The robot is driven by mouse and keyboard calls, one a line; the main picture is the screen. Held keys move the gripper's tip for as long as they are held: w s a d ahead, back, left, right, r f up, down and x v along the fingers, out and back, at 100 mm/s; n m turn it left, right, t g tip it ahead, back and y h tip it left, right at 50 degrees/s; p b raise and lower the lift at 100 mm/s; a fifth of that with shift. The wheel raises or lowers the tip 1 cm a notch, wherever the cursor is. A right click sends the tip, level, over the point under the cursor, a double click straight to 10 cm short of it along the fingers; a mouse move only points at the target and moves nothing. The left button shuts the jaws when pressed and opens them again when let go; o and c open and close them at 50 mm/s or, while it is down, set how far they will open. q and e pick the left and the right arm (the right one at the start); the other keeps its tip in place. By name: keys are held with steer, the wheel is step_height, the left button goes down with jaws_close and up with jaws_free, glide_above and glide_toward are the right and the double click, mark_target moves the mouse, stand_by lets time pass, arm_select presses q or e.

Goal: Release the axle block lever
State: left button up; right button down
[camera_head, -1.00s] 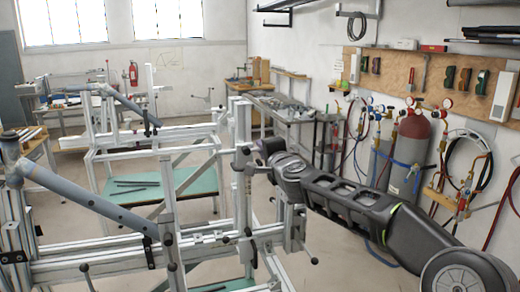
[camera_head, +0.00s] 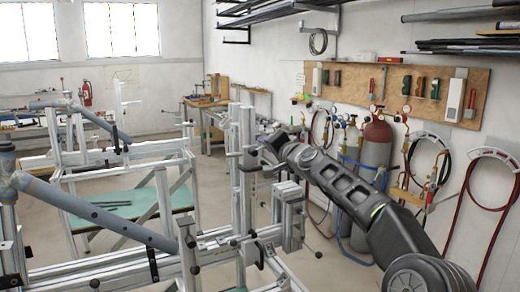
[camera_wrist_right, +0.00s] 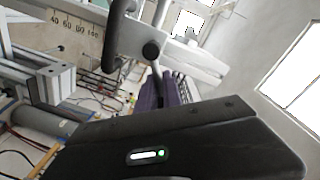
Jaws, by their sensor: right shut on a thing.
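The frame jig of aluminium profiles (camera_head: 244,200) stands in the middle and left of the head view. My right gripper (camera_head: 262,158) reaches in from the right, beside the jig's upright posts. In the right wrist view its purple fingers (camera_wrist_right: 167,92) are shut on a dark lever (camera_wrist_right: 151,50) with a round knob. The exact grip is partly hidden by the gripper's body. A metal block (camera_head: 290,205) with a thin dark handle sits on the jig just below my right arm. My left gripper is not in view.
A grey-blue tube (camera_head: 95,212) lies slanted on the jig at the left. A second jig (camera_head: 120,160) stands behind over a green shelf. Gas bottles (camera_head: 375,150) and hoses stand at the right wall. A printed scale (camera_wrist_right: 75,25) shows in the wrist view.

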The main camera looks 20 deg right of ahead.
steer(key=shift+a+r+n+b, duration=0.15)
steer(key=shift+n+b, duration=0.15)
steer(key=shift+n, duration=0.5)
steer(key=shift+a+r+n+b, duration=0.2)
steer(key=shift+a+n+b, duration=0.2)
steer(key=shift+n, duration=0.3)
steer(key=n+b, duration=0.1)
steer(key=n, duration=0.1)
steer(key=a+n+b, duration=0.1)
steer(key=n, duration=0.1)
steer(key=shift+a+r, duration=0.2)
steer(key=shift+r, duration=0.2)
steer(key=shift+s+a+r+n+t+b, duration=0.1)
steer(key=shift+a+n+b, duration=0.15)
steer(key=shift+n, duration=0.4)
steer(key=shift+w+a+n+t+b, duration=0.1)
steer(key=shift+a+n+b, duration=0.15)
steer(key=shift+n, duration=0.45)
steer(key=shift+s+a+r+n+t+b, duration=0.15)
steer(key=shift+n+b, duration=0.1)
steer(key=shift+n, duration=0.4)
steer(key=shift+f, duration=0.1)
steer(key=c, duration=1.5)
jaws_free()
